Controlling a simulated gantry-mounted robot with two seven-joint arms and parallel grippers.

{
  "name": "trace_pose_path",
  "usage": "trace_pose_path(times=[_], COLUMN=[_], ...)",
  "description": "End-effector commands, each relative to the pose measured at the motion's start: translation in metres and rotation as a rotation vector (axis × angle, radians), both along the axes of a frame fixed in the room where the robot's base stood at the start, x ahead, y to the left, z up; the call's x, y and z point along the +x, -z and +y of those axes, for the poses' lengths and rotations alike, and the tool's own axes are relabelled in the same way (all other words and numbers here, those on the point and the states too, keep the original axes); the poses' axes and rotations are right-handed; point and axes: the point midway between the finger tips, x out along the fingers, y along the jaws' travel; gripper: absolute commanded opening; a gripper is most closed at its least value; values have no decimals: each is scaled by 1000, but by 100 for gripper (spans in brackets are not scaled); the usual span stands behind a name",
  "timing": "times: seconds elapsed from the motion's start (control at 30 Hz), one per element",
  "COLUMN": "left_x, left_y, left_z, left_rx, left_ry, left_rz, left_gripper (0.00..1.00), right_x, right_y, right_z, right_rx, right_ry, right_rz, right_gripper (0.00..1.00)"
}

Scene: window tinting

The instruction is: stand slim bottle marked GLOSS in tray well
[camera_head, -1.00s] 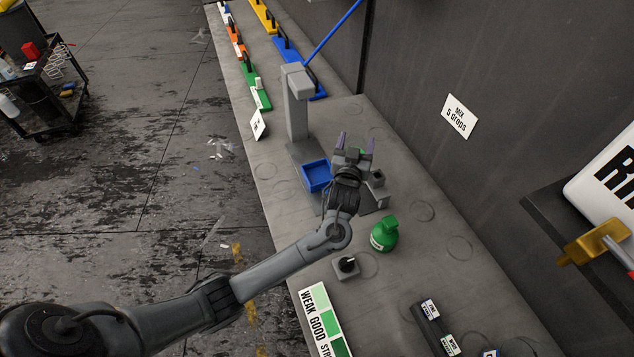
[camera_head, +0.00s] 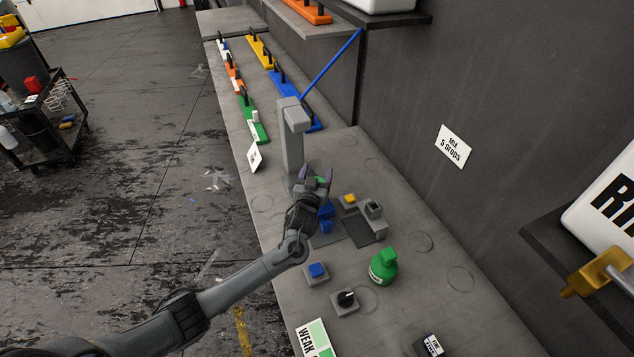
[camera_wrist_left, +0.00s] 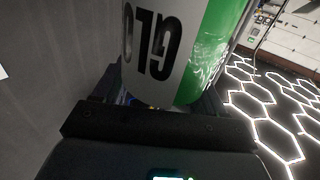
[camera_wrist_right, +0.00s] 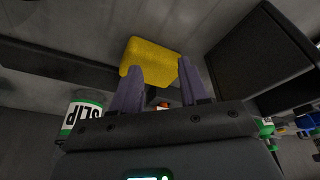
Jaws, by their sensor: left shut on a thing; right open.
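My left gripper (camera_head: 315,182) is shut on the slim bottle, which shows green between the fingers (camera_head: 320,181). In the left wrist view the bottle (camera_wrist_left: 150,45) is white and green, with the letters GLO readable. The blue tray (camera_head: 325,226) is on the bench just below the gripper and partly hidden by it. The bottle is above the bench, close to the grey stand. My right gripper (camera_wrist_right: 158,90) is out of the head view. In the right wrist view its fingers are apart and empty, with a yellow thing (camera_wrist_right: 149,60) beyond them.
A grey stand (camera_head: 293,140) rises behind the left gripper. A round green bottle (camera_head: 383,268), a blue button (camera_head: 317,270) and a black knob (camera_head: 345,298) are nearer. A bottle marked SLIP (camera_wrist_right: 80,121) shows in the right wrist view. The bench right of the green bottle is clear.

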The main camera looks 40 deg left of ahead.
Motion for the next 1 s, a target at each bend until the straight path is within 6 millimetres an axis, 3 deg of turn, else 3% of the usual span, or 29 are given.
trace_pose_path(times=[0.3,0.73,0.77,0.9,1.0], left_x=[0,0,0,0,0], left_y=[34,40,41,40,40], left_z=[0,0,0,0,0], left_rx=[0,0,0,1,1], left_ry=[-1,0,0,0,0], left_rz=[-1,-1,0,0,0], left_gripper=[33,33,73,94,97], right_x=[0,0,0,0,0], right_y=[3,7,7,6,6], right_z=[0,-2,-2,-2,-2], right_rx=[-2,-9,-10,-10,-8], right_ry=[-2,-6,-6,-6,-5], right_rz=[0,0,1,1,1], right_gripper=[44,44,44,44,44])
